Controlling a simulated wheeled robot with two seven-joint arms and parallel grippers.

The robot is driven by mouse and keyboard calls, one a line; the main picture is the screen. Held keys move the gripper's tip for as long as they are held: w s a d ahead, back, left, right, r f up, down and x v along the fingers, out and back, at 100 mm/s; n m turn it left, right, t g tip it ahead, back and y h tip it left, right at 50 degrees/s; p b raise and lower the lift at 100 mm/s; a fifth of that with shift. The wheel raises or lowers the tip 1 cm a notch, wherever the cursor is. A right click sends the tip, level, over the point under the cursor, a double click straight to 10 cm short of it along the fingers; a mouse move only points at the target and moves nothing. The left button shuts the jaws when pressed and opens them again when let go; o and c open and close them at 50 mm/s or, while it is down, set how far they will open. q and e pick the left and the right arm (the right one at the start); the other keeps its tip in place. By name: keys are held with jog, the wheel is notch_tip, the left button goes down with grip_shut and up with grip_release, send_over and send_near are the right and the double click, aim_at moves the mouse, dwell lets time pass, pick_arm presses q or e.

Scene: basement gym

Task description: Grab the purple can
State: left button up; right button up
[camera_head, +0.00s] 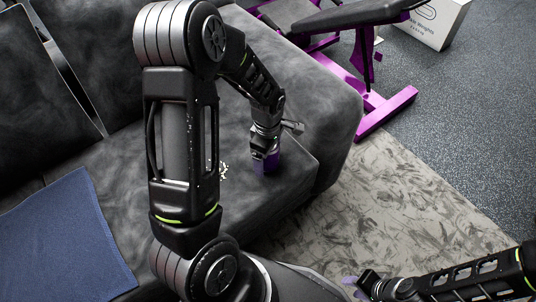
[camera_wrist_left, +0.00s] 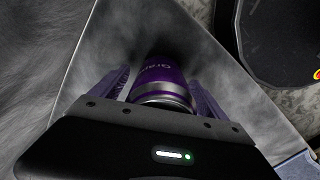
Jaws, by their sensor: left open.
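The purple can (camera_head: 268,162) stands on the dark grey sofa seat near its right armrest, partly hidden behind my left gripper (camera_head: 263,150). In the left wrist view the purple can (camera_wrist_left: 162,82), with a silver rim and light lettering, lies between the two fingers of my left gripper (camera_wrist_left: 160,92). The fingers are open on either side of it, and whether they touch it cannot be told. My right gripper (camera_head: 358,284) is low at the right over the patterned rug, apart from the can; its jaws are too small to read.
The sofa armrest (camera_head: 325,100) rises close to the right of the can. A blue cloth (camera_head: 65,235) lies on the seat at the left. A small patterned item (camera_head: 223,171) lies left of the can. A purple and black bench (camera_head: 375,105) and a white box (camera_head: 436,22) stand behind.

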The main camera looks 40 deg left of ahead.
pick_arm(q)
jog(key=shift+c, duration=0.2)
dwell(0.3)
jog(key=c, duration=1.4)
